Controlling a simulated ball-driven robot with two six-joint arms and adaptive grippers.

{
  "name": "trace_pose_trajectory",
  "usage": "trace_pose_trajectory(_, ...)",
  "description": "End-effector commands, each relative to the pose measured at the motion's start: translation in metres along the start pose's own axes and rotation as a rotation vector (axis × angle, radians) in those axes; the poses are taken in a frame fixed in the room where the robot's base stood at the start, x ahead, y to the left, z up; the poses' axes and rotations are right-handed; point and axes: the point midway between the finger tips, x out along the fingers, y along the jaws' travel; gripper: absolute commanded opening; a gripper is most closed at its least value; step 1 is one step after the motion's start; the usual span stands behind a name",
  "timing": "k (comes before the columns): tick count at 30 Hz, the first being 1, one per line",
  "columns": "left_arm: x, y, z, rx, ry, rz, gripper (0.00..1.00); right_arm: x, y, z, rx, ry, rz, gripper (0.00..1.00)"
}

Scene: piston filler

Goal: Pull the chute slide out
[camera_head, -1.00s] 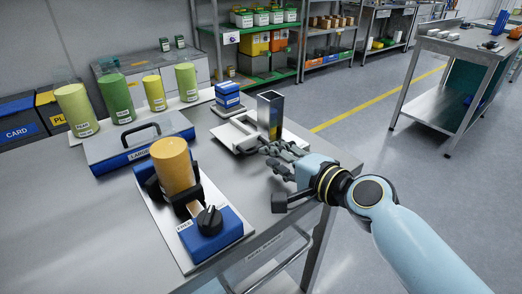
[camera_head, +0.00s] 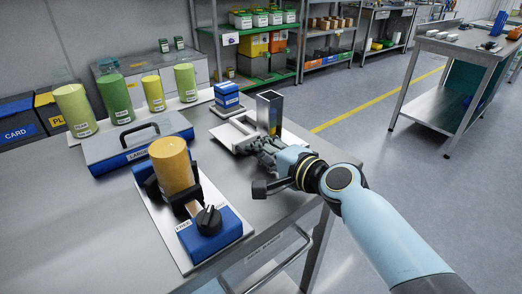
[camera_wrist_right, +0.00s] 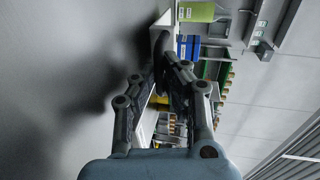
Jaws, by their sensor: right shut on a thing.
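The chute (camera_head: 270,109) is an upright, square, open-topped metal tube on a pale base plate (camera_head: 222,136) near the table's right edge. A flat pale slide piece (camera_head: 243,125) lies at the chute's foot. My right gripper (camera_head: 262,149) is low beside the chute's near side, shut on a part of the slide. In the right wrist view the fingers (camera_wrist_right: 160,65) close around something dark that I cannot make out fully. My left gripper is not in view.
A filler with an orange cylinder (camera_head: 172,165) and black knob (camera_head: 209,220) stands left of my right arm. A blue-based lidded box (camera_head: 138,148), several green and yellow cylinders (camera_head: 114,98) and a blue block (camera_head: 227,95) stand behind. The table's front left is clear.

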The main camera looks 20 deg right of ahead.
Motion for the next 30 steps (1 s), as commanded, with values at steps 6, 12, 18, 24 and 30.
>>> trace_pose_trajectory(6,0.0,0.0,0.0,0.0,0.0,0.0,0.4,0.0,0.001,0.0,0.004,-0.001,0.002,0.0)
trace_pose_trajectory(12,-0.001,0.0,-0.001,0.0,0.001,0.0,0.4,-0.025,0.008,0.0,0.004,-0.001,0.004,0.0)
trace_pose_trajectory(18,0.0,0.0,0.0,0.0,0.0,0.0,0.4,-0.059,0.016,0.0,0.004,-0.002,0.005,0.0)
trace_pose_trajectory(24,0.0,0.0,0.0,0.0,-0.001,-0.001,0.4,-0.066,0.017,0.001,0.006,-0.003,0.003,0.0)
trace_pose_trajectory(30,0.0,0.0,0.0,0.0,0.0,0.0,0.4,-0.066,0.017,0.001,0.007,-0.003,0.005,0.11)
